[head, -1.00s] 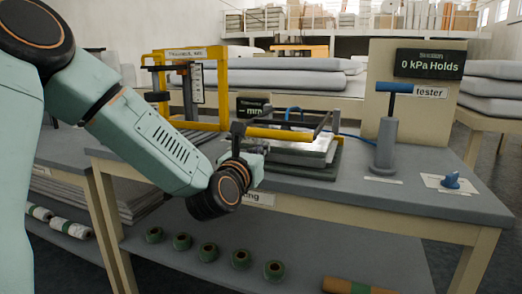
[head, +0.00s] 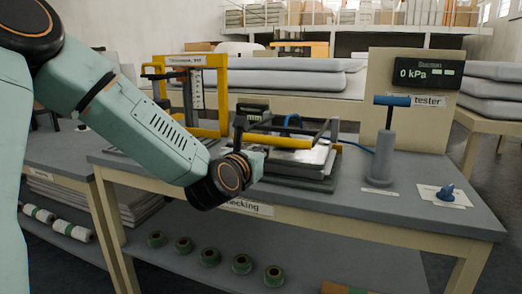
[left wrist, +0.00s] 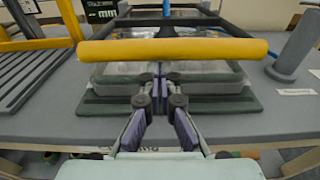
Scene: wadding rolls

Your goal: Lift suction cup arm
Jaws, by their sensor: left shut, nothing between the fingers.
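The suction cup arm appears to be the yellow bar (head: 285,142) on dark side arms over the grey slab on the checking bench. In the left wrist view, the yellow bar (left wrist: 180,47) runs across the top. My left gripper (left wrist: 159,82) is shut with nothing between its fingers. Its fingertips show just below the bar in that view, apart from any grip on it. In the head view, my left gripper (head: 258,157) is at the bar's left end, partly hidden by the wrist. I cannot tell if it touches the bar. My right gripper is not in view.
A grey tester pump (head: 382,155) with a blue handle stands right of the slab. A yellow gauge frame (head: 222,95) stands behind my left arm. A kPa display (head: 427,75) is behind the pump.

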